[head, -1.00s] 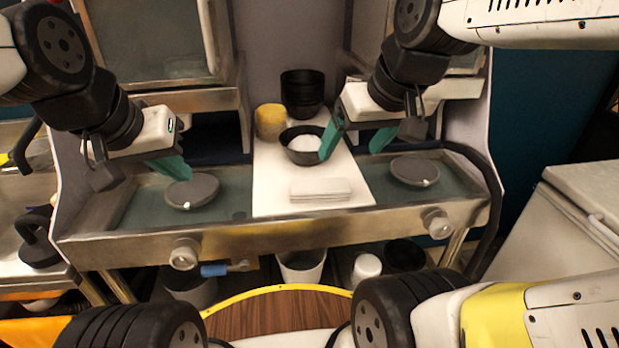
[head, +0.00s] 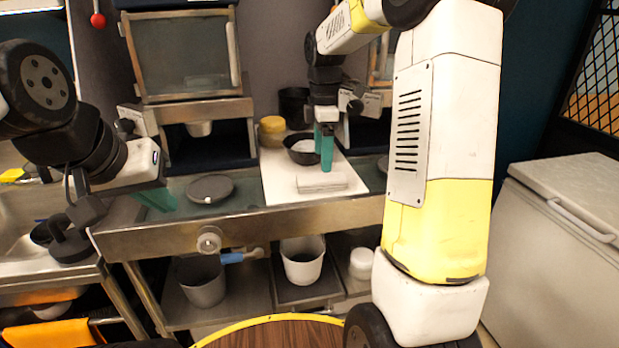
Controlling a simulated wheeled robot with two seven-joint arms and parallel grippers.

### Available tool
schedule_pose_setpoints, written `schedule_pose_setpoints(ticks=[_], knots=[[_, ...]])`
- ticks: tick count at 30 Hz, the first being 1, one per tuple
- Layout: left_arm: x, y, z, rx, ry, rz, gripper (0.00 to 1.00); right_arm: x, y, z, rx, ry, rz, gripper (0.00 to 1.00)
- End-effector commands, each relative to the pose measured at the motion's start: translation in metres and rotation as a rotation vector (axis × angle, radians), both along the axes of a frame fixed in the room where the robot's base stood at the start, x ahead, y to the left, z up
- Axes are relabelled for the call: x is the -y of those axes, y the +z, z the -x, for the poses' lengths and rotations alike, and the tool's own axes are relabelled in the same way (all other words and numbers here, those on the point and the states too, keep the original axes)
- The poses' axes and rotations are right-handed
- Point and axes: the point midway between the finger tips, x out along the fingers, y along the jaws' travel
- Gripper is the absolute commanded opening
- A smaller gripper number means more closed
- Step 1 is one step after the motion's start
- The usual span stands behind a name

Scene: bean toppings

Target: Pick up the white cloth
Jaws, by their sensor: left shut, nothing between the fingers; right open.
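The white cloth (head: 321,183) is a folded flat pad lying on the front part of the white board (head: 285,188) on the counter. My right gripper (head: 325,158) points down with its teal fingers just behind and above the cloth, in front of the dark bowl. It is open and seen nearly edge-on, so the gap between its fingers hardly shows. It holds nothing visible, and whether it touches the cloth is not clear. My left gripper (head: 158,199) is shut and empty over the left end of the counter.
A dark bowl (head: 299,156) with white contents stands behind the cloth, partly hidden by my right gripper. A yellow container (head: 272,131) stands at the board's back. A round dark plate (head: 210,188) lies left of the board. My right arm hides the counter's right end.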

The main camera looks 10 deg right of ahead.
Motion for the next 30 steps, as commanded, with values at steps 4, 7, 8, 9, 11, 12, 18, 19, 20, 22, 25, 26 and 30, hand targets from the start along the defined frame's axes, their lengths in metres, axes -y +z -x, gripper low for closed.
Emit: schedule_pose_setpoints(ticks=[4,7,8,9,11,12,18,19,20,22,25,26,30], knots=[[0.000,0.000,0.000,0.000,0.000,0.000,0.00,-0.001,-0.018,0.000,-0.002,-0.001,0.000,0.80],[0.000,0.000,0.000,0.000,0.000,0.000,0.00,-0.002,-0.033,-0.001,-0.003,0.000,0.000,0.80],[0.000,0.000,0.000,0.000,0.000,0.000,0.00,-0.002,-0.038,-0.001,-0.003,0.000,0.000,0.80],[0.000,0.000,0.000,0.000,0.000,0.000,0.00,-0.003,-0.044,-0.001,-0.003,-0.001,0.000,0.80],[0.000,0.000,0.000,0.000,0.000,0.000,0.00,-0.002,-0.051,-0.001,-0.002,-0.001,0.000,0.80],[0.000,0.000,0.000,0.000,0.000,0.000,0.00,-0.002,-0.055,-0.002,0.000,-0.001,0.000,0.80],[0.000,0.000,0.000,0.000,0.000,0.000,0.00,-0.002,-0.061,-0.002,0.001,-0.002,0.000,0.80],[0.000,0.000,0.000,0.000,0.000,0.000,0.00,-0.002,-0.060,-0.002,0.001,-0.002,0.000,0.80],[0.000,0.000,0.000,0.000,0.000,0.000,0.00,-0.002,-0.060,-0.002,0.001,-0.002,0.000,0.80],[0.000,0.000,0.000,0.000,0.000,0.000,0.00,-0.002,-0.060,-0.002,0.001,-0.002,0.000,0.74],[0.000,0.000,0.000,0.000,0.000,0.000,0.00,-0.002,-0.060,-0.002,0.001,-0.002,0.000,0.54],[0.000,0.000,0.000,0.000,0.000,0.000,0.00,-0.002,-0.060,-0.002,0.001,-0.002,0.000,0.49],[0.000,0.000,0.000,0.000,0.000,0.000,0.00,-0.002,-0.060,-0.002,0.001,-0.002,0.000,0.21]])
